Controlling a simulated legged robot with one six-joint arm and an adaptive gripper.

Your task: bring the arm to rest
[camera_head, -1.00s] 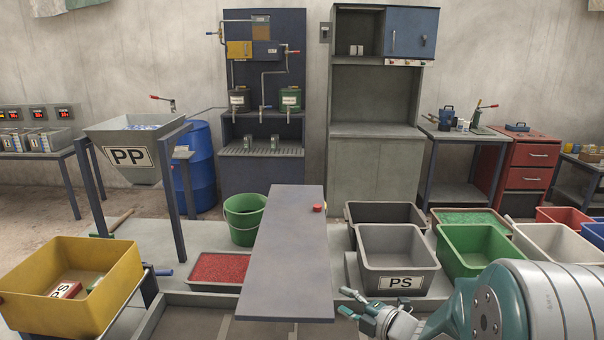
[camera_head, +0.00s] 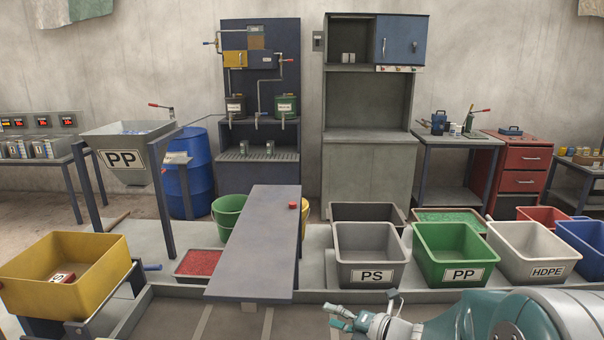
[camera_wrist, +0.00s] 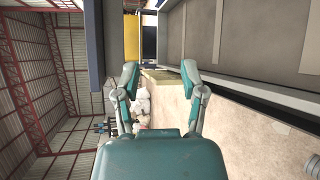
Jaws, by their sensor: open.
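My arm reaches in from the lower right of the head view. My gripper (camera_head: 343,317) points left, with its fingers apart and nothing between them. It is in front of the grey PS bin and to the right of the grey table's near end. In the wrist view my gripper (camera_wrist: 158,85) also shows two spread teal fingers, with only the background between them. The wrist view is turned on its side, with the roof at the left.
A narrow grey table (camera_head: 258,245) with a red button stands in the middle. Grey PS (camera_head: 370,240), green PP (camera_head: 455,240) and white HDPE (camera_head: 530,240) bins stand at right. A yellow bin (camera_head: 70,295) is at left. Open floor lies at the front.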

